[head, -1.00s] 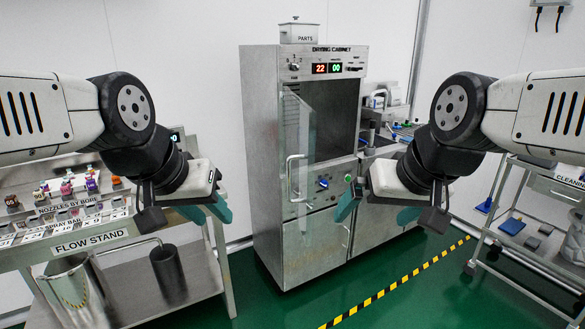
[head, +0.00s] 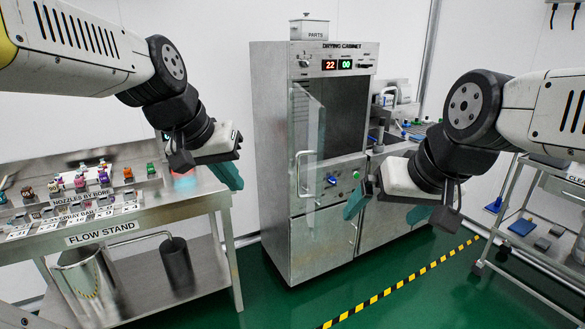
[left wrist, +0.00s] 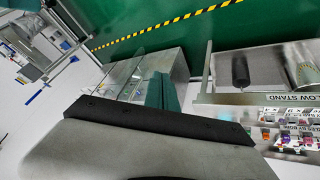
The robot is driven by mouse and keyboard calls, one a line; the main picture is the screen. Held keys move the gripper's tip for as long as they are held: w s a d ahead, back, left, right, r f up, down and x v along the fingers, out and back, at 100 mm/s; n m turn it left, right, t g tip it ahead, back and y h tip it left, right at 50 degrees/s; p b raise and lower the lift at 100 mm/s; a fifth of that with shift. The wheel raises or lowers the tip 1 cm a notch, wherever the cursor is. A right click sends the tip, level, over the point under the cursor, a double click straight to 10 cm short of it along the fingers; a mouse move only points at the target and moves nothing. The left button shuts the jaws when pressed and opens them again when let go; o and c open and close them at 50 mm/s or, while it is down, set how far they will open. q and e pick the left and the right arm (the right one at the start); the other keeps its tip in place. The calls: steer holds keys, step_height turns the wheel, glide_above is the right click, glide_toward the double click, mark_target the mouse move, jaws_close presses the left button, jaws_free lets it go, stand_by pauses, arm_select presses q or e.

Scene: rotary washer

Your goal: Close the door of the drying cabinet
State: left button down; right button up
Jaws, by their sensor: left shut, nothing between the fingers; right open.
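The drying cabinet (head: 278,200) is a tall steel cabinet in the middle of the head view. Its glass door (head: 313,130) stands open, swung out toward me from the left side of the dark chamber (head: 342,115). A bar handle (head: 298,175) is on the door. My left gripper (head: 230,178) is shut and empty, left of the cabinet and apart from the door; its teal fingers (left wrist: 163,92) show in the left wrist view, with the cabinet beyond. My right gripper (head: 386,210) is open and empty, in front of the cabinet's lower right, apart from the door.
The flow stand (head: 150,232) with several small nozzles is on the left, below my left arm. A cleaning cart (head: 530,245) stands on the right. A sink counter (head: 400,145) adjoins the cabinet. Green floor with a striped line (head: 400,285) is clear in front.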

arm_select(q)
steer(key=w+f+h, duration=0.2)
steer(key=w+h, duration=0.1)
steer(key=w, duration=1.7)
steer(key=w+d+f+g, duration=0.1)
steer(key=w+d+f, duration=0.2)
steer(key=d+f, duration=0.4)
steer(key=shift+d+f, duration=0.35)
steer(key=shift+d, duration=0.55)
